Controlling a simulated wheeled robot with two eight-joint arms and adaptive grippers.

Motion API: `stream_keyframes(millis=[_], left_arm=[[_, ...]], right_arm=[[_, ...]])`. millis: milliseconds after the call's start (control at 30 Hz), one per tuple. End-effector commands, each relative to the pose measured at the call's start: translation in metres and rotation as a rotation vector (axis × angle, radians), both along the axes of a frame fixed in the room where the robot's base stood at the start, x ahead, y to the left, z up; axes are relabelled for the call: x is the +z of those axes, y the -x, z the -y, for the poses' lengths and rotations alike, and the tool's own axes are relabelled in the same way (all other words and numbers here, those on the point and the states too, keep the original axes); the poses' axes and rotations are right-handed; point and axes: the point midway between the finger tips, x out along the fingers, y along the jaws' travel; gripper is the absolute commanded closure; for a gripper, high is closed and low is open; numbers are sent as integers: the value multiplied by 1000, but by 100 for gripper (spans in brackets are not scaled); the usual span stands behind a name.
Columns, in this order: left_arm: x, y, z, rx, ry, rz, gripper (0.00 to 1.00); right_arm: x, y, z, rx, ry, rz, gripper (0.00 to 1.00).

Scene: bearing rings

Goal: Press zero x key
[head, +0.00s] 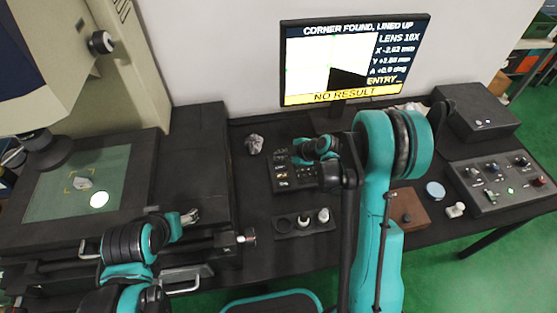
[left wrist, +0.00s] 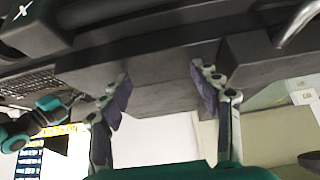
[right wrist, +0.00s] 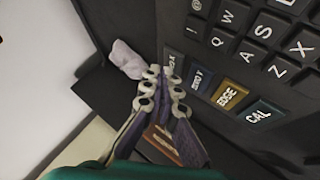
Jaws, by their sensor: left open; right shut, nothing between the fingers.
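The keypad (head: 281,178) is a dark block on the bench below the monitor. In the right wrist view its letter keys show beside a row of label keys: a partly hidden grey key (right wrist: 173,63), a blue-grey key (right wrist: 199,79) whose label seems to end in "O Y", a yellow EDGE key and a green CAL key. My right gripper (right wrist: 161,84) is shut and empty, its tips close beside the grey key; I cannot tell if they touch it. It also shows over the keypad's back in the head view (head: 299,157). My left gripper (left wrist: 160,92) is open and empty.
The monitor (head: 354,62) reads "CORNER FOUND, LINED UP", "ENTRY..." and "NO RESULT". A crumpled grey lump (head: 254,144) lies left of the keypad. A tray with small cylinders (head: 304,222) stands in front. A control box (head: 502,184) is at right, the measuring stage (head: 150,165) at left.

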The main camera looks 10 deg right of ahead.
Motion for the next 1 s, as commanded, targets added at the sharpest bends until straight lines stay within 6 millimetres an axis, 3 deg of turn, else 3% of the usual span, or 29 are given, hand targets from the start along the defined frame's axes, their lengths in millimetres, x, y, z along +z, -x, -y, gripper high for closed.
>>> stream_keyframes(millis=[1000], left_arm=[[-6,1,0,0,0,-3,37]], right_arm=[[-3,0,0,0,0,0,100]])
